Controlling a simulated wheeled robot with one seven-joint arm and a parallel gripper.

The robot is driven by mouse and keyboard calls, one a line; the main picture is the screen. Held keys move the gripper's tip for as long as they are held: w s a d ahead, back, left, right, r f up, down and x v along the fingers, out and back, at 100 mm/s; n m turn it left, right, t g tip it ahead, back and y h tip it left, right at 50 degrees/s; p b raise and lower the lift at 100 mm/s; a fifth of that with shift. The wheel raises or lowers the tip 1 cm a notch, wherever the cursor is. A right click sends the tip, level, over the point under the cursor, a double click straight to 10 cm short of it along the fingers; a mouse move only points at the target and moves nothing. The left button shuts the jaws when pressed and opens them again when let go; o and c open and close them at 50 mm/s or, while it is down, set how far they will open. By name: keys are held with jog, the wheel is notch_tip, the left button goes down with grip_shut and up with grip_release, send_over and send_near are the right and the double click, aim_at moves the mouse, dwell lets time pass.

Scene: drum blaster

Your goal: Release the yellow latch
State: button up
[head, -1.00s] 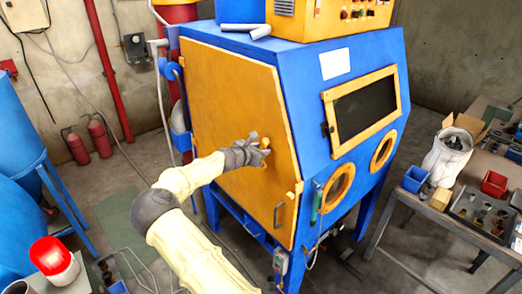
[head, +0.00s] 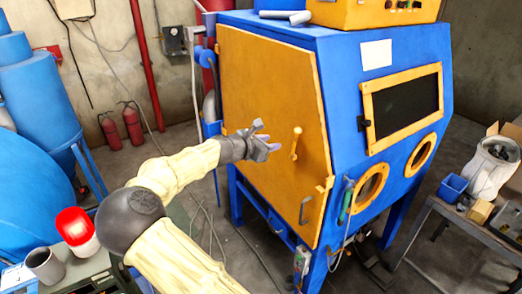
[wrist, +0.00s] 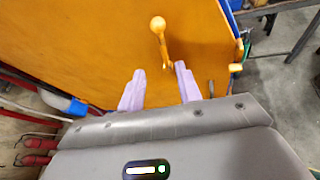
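The yellow latch (head: 296,143) is a short lever with a round knob on the orange side door (head: 270,100) of the blue blasting cabinet. In the head view its knob points up and its lower end meets the door. In the wrist view the latch (wrist: 160,38) stands beyond my fingertips, roughly in line with the gap between them. My gripper (head: 270,137) is left of the latch in the head view, apart from it. In the wrist view my gripper (wrist: 159,72) has its two pale purple fingers spread with nothing between them. The door looks closed.
A grey handle (head: 306,208) sits low on the door and a small yellow block (head: 326,184) at its edge. A red-capped container (head: 76,228) stands at left. A workbench (head: 465,225) is at right. Two red extinguishers (head: 122,128) stand by the wall.

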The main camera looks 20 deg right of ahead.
jog(key=v, duration=0.3)
jog(key=shift+s+a+r+b, duration=0.2)
jog(key=shift+a+b, duration=0.1)
jog(key=shift+b, duration=0.1)
jog(key=shift+c, duration=0.4)
dwell(0.3)
